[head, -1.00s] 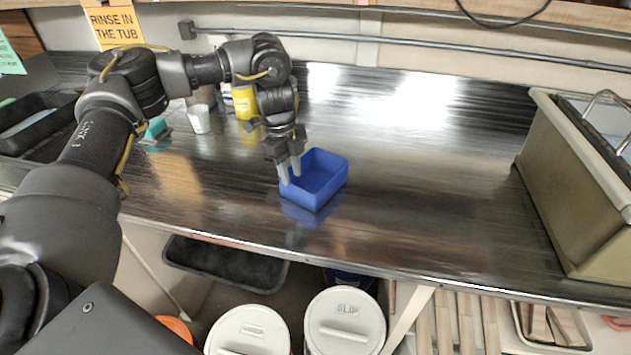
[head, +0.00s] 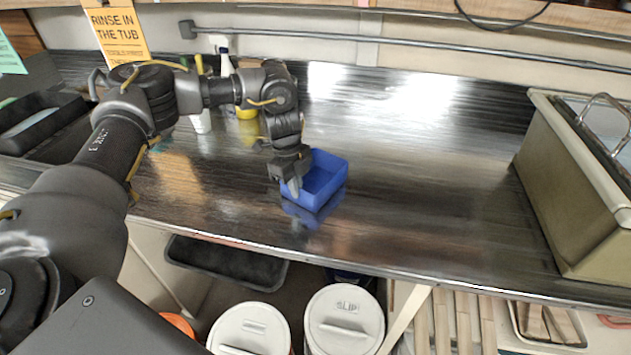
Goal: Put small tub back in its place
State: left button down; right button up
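The small tub (head: 326,187) is a blue, open-topped rectangular box on the shiny dark counter, near the middle of the head view. It looks empty, and its blue reflection shows on the counter just in front. My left gripper (head: 293,187) points down at the tub's left wall, with its fingertips at the near left corner. The fingers overlap in this view, so whether they grip the wall or stand open around it is not clear. The gripper hides part of the tub's left side. My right gripper is not in view.
A beige basin (head: 570,190) stands at the right. A black tray (head: 40,122) is at the far left. A white cup (head: 201,122) and a yellow bottle (head: 246,108) stand behind my arm. Lidded white buckets (head: 345,322) sit below the counter edge. The counter between tub and basin is clear.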

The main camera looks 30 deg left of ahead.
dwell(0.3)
pick_arm(q)
jog(key=shift+r+b, duration=0.45)
jog(key=shift+r, duration=0.05)
jog(key=s+d+r+b, duration=0.3)
jog(key=s+d+r, duration=0.4)
jog(key=s+r, duration=0.5)
jog(key=shift+b, duration=0.3)
